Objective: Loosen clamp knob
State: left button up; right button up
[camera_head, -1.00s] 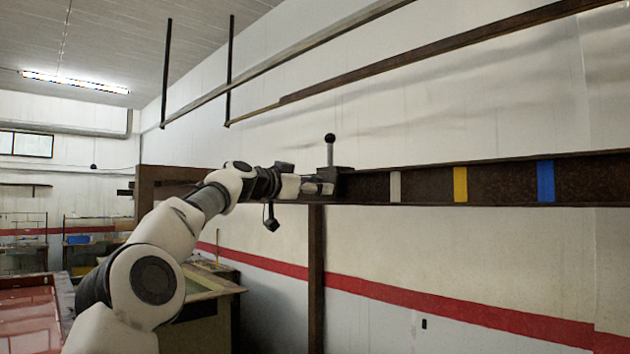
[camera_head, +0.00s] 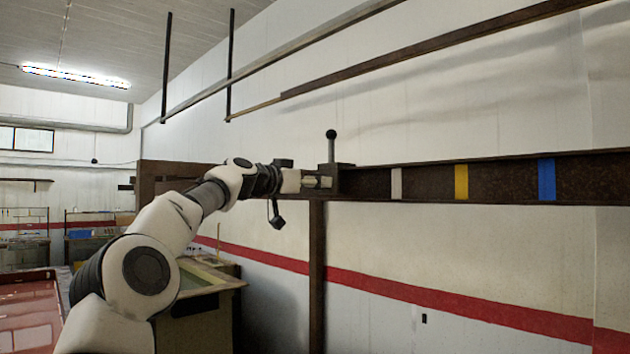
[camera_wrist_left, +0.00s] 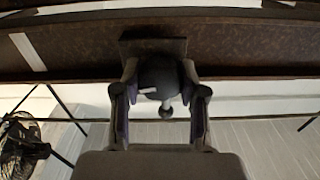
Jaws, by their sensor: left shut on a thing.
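The clamp (camera_head: 328,170) is a dark block on the brown rail (camera_head: 425,184), with an upright post topped by a black ball (camera_head: 331,134). My left gripper (camera_head: 322,182) is at the left side of the clamp. In the left wrist view, my left gripper (camera_wrist_left: 158,75) is shut on the dark round clamp knob (camera_wrist_left: 160,72), a finger on each side. A square dark plate of the clamp (camera_wrist_left: 152,46) shows behind the knob. The knob is hidden by the fingers in the head view. My right gripper is in neither view.
Grey, yellow (camera_head: 461,182) and blue (camera_head: 546,180) bands mark the rail to the right of the clamp. A brown post (camera_head: 316,270) stands below the rail. A work table (camera_head: 200,310) is at lower left. A fan (camera_wrist_left: 20,145) shows in the wrist view.

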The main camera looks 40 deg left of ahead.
pick_arm(q)
jog(key=n, duration=0.2)
jog(key=n+p, duration=0.1)
jog(key=n, duration=0.1)
jog(key=shift+r+n+p, duration=0.2)
jog(key=shift+n+p, duration=0.1)
jog(key=n+p, duration=0.1)
jog(key=n, duration=0.2)
jog(key=shift+n, duration=0.3)
jog(key=n+p, duration=0.1)
jog(key=n, duration=0.2)
jog(key=shift+n+p, duration=0.3)
jog(key=shift+p, duration=0.1)
jog(key=n+p, duration=0.1)
jog(key=n, duration=0.2)
jog(key=shift+r+n+p, duration=0.1)
jog(key=shift+n+p, duration=0.2)
jog(key=n+p, duration=0.1)
jog(key=n, duration=0.1)
jog(key=shift+n, duration=1.3)
jog(key=n, duration=0.6)
jog(key=shift+n, duration=0.3)
